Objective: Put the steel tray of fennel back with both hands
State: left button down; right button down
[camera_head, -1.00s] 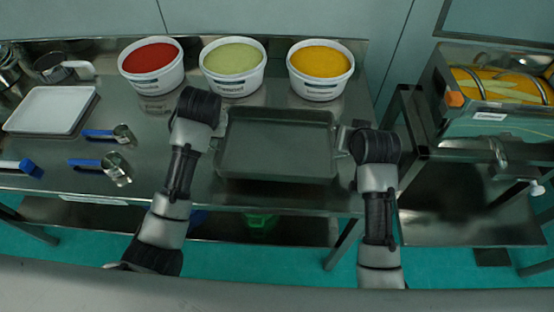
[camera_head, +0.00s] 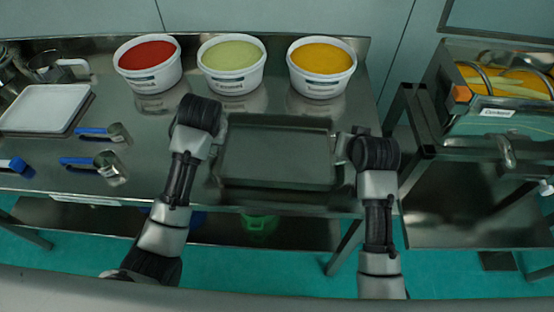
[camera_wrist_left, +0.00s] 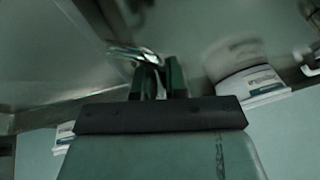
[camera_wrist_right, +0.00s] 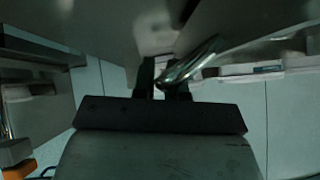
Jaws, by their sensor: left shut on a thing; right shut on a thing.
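The steel tray (camera_head: 277,152) is a wide, shallow, dark grey rectangle in front of the tubs, near the table's front edge. It looks level, and its inside looks plain; I cannot make out any fennel in it. My left gripper (camera_head: 218,135) is shut on the handle at the tray's left end. That bent metal handle (camera_wrist_left: 125,50) shows between the fingers in the left wrist view. My right gripper (camera_head: 342,148) is shut on the right-end handle, which shows as a shiny bar (camera_wrist_right: 200,58) in the right wrist view. I cannot tell whether the tray touches the table.
Tubs of red (camera_head: 148,63), pale green (camera_head: 231,64) and yellow (camera_head: 321,67) powder stand along the back of the steel table (camera_head: 85,183). A white-topped tray (camera_head: 45,108) and blue-handled scoops (camera_head: 105,165) lie at left. The sieve machine (camera_head: 500,100) stands at right, across a gap.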

pick_arm(q)
jog(key=shift+a+f, duration=0.15)
jog(key=shift+f, duration=0.3)
pick_arm(e)
jog(key=shift+d+f, duration=0.1)
jog(key=shift+f, duration=0.35)
pick_arm(q)
jog(key=c, duration=1.2)
grip_release()
pick_arm(e)
jog(key=c, duration=1.2)
grip_release()
pick_arm(q)
jog(key=shift+o, duration=0.2)
pick_arm(e)
jog(key=shift+o, duration=0.2)
pick_arm(q)
jog(key=shift+r, duration=0.15)
pick_arm(e)
jog(key=shift+r, duration=0.15)
